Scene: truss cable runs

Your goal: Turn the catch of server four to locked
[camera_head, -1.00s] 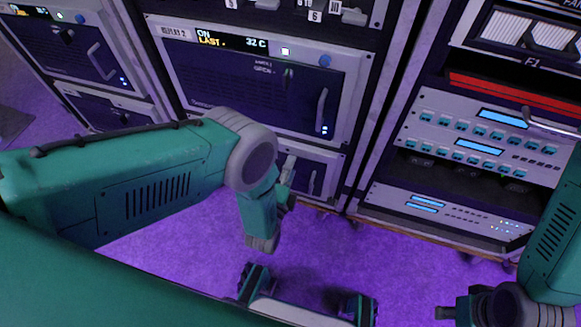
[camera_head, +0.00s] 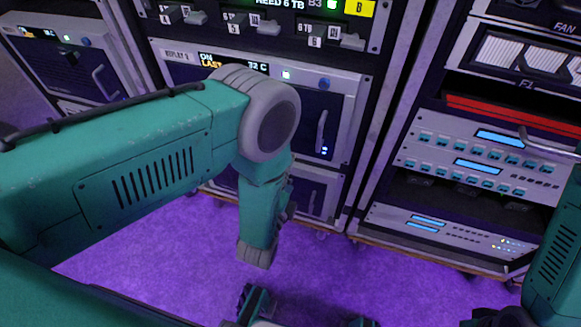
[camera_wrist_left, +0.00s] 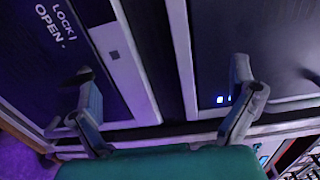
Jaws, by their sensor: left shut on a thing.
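The REPLAY 2 server (camera_head: 342,95) is partly hidden behind my left arm. A lower server (camera_head: 325,185) sits beneath it; I cannot read a number four on either. In the left wrist view, a panel (camera_wrist_left: 20,75) carries the words LOCK and OPEN (camera_wrist_left: 55,25). A dark catch (camera_wrist_left: 85,76) shows below the words, at one fingertip. My left gripper (camera_wrist_left: 165,88) is at this panel, its fingers standing apart; it is shut on the catch, though the contact itself is unclear. My right gripper (camera_head: 505,317) is cut off at the lower right; its jaws cannot be judged.
Switches numbered 4, 5 and 6 (camera_head: 262,25) sit above REPLAY 2. Another rack (camera_head: 465,165) with socket panels stands to the right. A further server (camera_head: 65,60) is at the left. Purple floor (camera_head: 200,250) is open before the racks.

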